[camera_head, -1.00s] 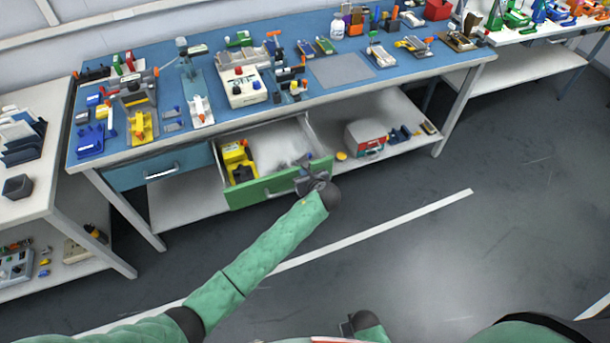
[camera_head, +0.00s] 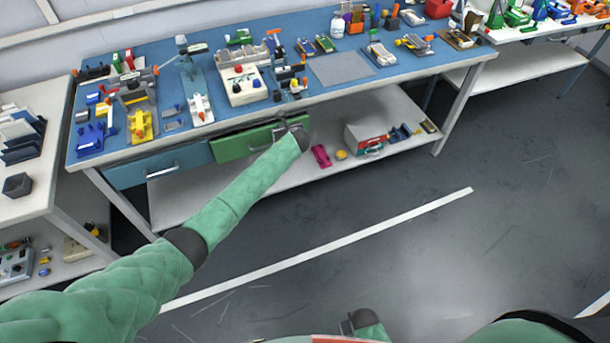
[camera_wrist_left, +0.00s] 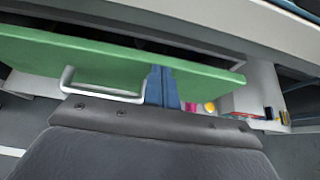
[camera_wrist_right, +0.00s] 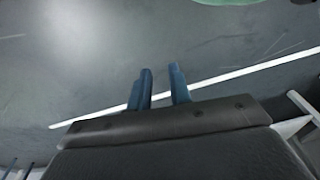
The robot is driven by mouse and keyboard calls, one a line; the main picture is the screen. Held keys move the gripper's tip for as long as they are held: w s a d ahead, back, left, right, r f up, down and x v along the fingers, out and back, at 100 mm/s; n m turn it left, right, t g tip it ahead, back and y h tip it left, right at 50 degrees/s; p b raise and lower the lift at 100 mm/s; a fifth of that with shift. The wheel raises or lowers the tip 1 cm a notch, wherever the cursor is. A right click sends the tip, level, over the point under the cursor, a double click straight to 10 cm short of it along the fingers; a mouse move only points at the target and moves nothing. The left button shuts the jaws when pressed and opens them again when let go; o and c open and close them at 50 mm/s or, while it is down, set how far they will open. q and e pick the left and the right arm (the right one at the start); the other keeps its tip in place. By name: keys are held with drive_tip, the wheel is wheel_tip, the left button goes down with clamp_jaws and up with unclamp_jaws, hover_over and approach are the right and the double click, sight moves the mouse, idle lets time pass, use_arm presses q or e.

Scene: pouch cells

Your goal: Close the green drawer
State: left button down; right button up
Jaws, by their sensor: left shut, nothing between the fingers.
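My right gripper (camera_wrist_right: 162,74) is open and empty above the floor.
The blue drawer (camera_head: 158,167) is left of the green one. On the lower shelf (camera_head: 200,200) are a pink item (camera_head: 320,156), a yellow round item (camera_head: 341,155) and a red-and-white box (camera_head: 366,138). Tools crowd the bench top. The floor in front is clear.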

use_arm(q)
drive_tip(key=shift+w+a+r, duration=0.1)
drive_tip(key=shift+w+a, duration=0.15)
drive_tip(key=shift+w, duration=0.4)
drive_tip(key=shift+w+a+r, duration=0.1)
drive_tip(key=shift+w+a, duration=0.15)
drive_tip(key=shift+w, duration=0.35)
use_arm(e)
drive_tip(key=shift+a+r, duration=0.15)
drive_tip(key=shift+r, duration=0.7)
